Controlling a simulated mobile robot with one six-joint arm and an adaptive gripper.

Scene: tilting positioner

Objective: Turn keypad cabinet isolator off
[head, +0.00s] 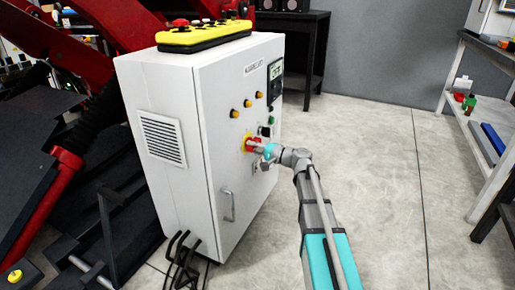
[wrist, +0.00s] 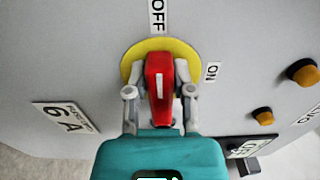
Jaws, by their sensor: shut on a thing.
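The white keypad cabinet (head: 228,120) stands upright in the head view. Its isolator (head: 250,144), a red handle on a yellow plate, is on the front face and partly hidden by my gripper (head: 262,150). In the wrist view the red handle (wrist: 159,76) stands between the two fingers of my gripper (wrist: 160,95), which is shut on it. The handle's white line runs up the picture, in line with the OFF label (wrist: 157,15). The ON label (wrist: 212,72) is to the right of the yellow plate (wrist: 131,62).
Orange buttons (head: 248,103) and a display (head: 275,70) are above the isolator. A door handle (head: 229,206) is below left. A yellow control box (head: 205,37) lies on top of the cabinet. Red machinery is behind left. The floor (head: 375,185) at right is clear.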

